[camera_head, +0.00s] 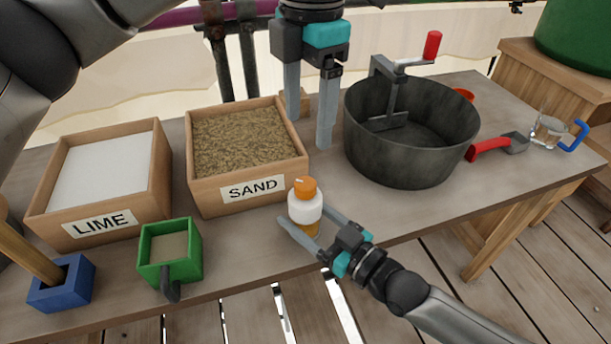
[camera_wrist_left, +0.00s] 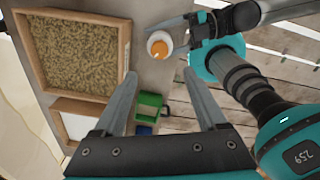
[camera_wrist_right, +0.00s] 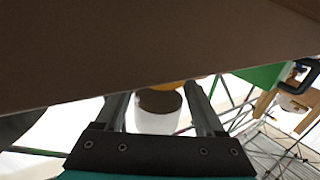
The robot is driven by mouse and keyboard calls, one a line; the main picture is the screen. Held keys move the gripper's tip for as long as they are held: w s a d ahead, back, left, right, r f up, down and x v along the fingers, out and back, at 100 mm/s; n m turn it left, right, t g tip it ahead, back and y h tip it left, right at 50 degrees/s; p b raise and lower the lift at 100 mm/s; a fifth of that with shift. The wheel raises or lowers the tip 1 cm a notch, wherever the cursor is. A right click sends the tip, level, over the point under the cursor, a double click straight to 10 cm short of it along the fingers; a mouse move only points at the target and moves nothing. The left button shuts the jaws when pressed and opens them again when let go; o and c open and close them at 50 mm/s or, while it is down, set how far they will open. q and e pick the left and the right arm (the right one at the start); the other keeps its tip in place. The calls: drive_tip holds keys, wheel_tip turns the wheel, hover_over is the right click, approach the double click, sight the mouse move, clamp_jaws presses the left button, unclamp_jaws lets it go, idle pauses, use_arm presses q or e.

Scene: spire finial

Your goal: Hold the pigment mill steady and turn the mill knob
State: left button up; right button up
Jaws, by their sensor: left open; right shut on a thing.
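The pigment mill (camera_head: 305,210) stands upright near the front edge of the table, below the sand box. It has a white middle, an amber lower part and an orange mill knob (camera_head: 305,187) on top. My right gripper (camera_head: 307,221) is shut on the mill's body from the front. My left gripper (camera_head: 309,130) is open and empty, pointing down behind and above the mill, apart from it. In the left wrist view the mill (camera_wrist_left: 153,38) and its knob (camera_wrist_left: 162,49) lie just beyond the open fingers (camera_wrist_left: 160,75). The right wrist view shows the mill's white part (camera_wrist_right: 157,123) between the fingers.
The sand box (camera_head: 192,192) and lime box (camera_head: 162,165) stand to the left. A green container (camera_head: 192,262) and blue holder (camera_head: 80,285) are at front left. A dark pot with a red-handled crank (camera_head: 410,165) stands right of my left gripper. A red scoop (camera_head: 490,147) lies further right.

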sight(305, 182)
use_arm(q)
wheel_tip(305, 182, down, 12)
drive_tip(key=n, duration=0.6)
drive_tip(key=shift+a, duration=0.15)
idle(0.3)
clamp_jaws()
idle(0.5)
